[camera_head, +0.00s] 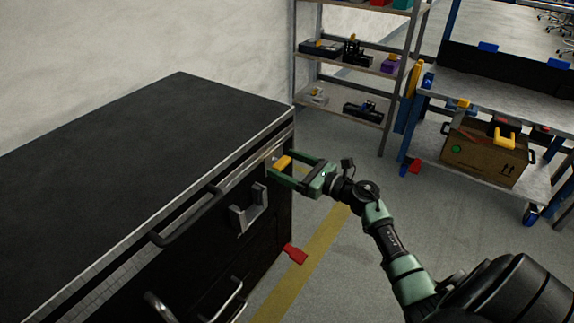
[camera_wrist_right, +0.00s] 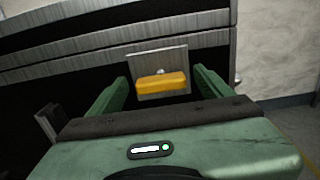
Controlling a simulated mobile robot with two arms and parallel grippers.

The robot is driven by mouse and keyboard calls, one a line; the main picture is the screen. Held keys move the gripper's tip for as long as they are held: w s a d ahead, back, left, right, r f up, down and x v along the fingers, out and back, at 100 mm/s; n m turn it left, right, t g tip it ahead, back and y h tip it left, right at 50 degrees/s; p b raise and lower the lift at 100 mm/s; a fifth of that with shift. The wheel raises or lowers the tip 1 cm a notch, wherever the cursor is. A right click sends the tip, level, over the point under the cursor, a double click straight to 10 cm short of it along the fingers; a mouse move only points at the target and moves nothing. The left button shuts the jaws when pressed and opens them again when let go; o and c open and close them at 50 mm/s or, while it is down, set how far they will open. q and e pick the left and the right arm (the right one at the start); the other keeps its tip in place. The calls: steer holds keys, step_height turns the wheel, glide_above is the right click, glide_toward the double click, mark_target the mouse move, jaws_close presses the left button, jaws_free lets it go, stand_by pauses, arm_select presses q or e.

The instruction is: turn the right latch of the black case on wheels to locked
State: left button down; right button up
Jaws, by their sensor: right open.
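The black case (camera_head: 150,135) fills the left of the head view, with its front facing right. Its right latch is a yellow handle (camera_head: 283,161) on a small metal plate near the front's far right corner, below the top edge. In the right wrist view the yellow handle (camera_wrist_right: 161,83) lies nearly level across the metal plate (camera_wrist_right: 158,60). My right gripper (camera_head: 280,166) is open, its green fingers on either side of the handle. In the wrist view the fingers (camera_wrist_right: 160,80) show gaps to both handle ends. My left gripper is not in view.
A grey bracket (camera_head: 249,208) and a bar handle (camera_head: 185,216) stick out from the case front left of the latch. A red wheel pedal (camera_head: 295,254) is at floor level. A shelf rack (camera_head: 345,108) and workbench (camera_head: 500,95) stand behind. The floor between is clear.

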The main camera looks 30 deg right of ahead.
steer(key=c, duration=1.4)
steer(key=shift+o, duration=0.2)
steer(key=shift+m, duration=0.3)
steer(key=m+p, duration=0.3)
steer(key=m, duration=0.5)
steer(key=shift+d+p, duration=0.15)
steer(key=shift+p, duration=0.2)
steer(key=m+p, duration=0.3)
steer(key=m, duration=0.4)
steer(key=shift+d+f+m, duration=0.1)
steer(key=shift+m, duration=0.2)
arm_select(q)
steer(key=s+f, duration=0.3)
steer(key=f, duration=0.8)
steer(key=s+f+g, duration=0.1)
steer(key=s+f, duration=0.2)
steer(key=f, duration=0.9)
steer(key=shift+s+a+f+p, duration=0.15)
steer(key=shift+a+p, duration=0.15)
steer(key=shift+p, duration=0.05)
arm_select(e)
steer(key=shift+f+m, duration=0.1)
steer(key=shift+m, duration=0.9)
